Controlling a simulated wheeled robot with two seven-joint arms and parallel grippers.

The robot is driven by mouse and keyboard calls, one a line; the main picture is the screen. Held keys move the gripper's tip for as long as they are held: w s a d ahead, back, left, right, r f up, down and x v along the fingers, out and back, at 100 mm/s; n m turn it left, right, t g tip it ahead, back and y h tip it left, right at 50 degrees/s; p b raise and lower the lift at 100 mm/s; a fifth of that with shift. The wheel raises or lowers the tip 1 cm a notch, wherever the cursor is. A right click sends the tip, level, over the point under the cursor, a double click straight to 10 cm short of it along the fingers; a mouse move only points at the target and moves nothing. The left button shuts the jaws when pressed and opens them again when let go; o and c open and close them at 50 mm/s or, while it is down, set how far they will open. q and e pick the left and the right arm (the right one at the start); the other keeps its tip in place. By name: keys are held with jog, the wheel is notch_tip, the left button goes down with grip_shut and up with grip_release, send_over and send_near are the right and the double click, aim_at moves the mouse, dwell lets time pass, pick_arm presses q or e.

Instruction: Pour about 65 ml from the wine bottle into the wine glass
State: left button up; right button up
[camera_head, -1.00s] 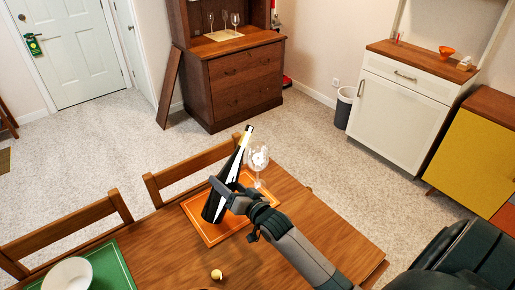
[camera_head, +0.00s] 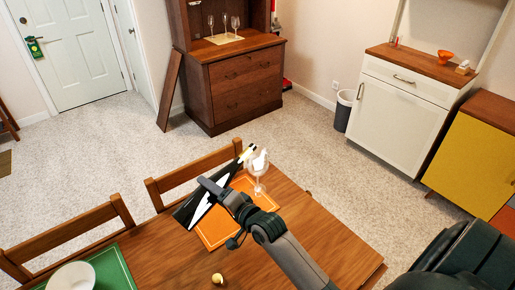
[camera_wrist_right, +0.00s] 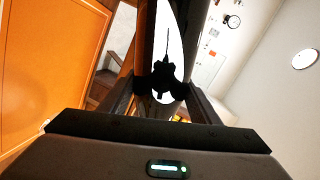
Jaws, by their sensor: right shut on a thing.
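The dark wine bottle (camera_head: 196,207) is held tilted above the table, its neck (camera_head: 245,155) pointing up and to the right. The mouth is close to the rim of the wine glass (camera_head: 258,180). The glass stands upright at the far edge of the orange placemat (camera_head: 216,233). My right gripper (camera_head: 212,187) is shut on the bottle's body. In the right wrist view the bottle (camera_wrist_right: 146,45) fills the space between the fingers. I cannot tell whether any liquid is flowing or is in the glass. My left gripper is not in view.
The wooden table (camera_head: 315,240) has a green placemat (camera_head: 118,272) with a white bowl (camera_head: 72,277) at lower left. A small yellow item (camera_head: 217,278) lies near the front. Two chairs (camera_head: 200,172) stand along the far side. The table right of the glass is clear.

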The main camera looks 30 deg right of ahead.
jog(key=shift+w+d+r+m+y+p, duration=0.15)
jog(key=shift+r+m+p, duration=0.5)
jog(key=shift+r+p, duration=0.8)
jog(key=shift+s+a+r+m+y+p, duration=0.1)
jog(key=shift+r+m+y+p, duration=0.15)
jog(key=shift+r+m+p, duration=0.8)
jog(key=shift+w+d+r+p, duration=0.1)
jog(key=shift+d+r+p, duration=0.05)
jog(key=shift+r+p, duration=1.1)
jog(key=shift+a+f, duration=0.15)
jog(key=shift+a, duration=0.1)
jog(key=shift+s+a, duration=0.2)
jog(key=shift+s, duration=0.05)
jog(key=shift+s+a, duration=0.1)
jog(key=shift+a, duration=0.45)
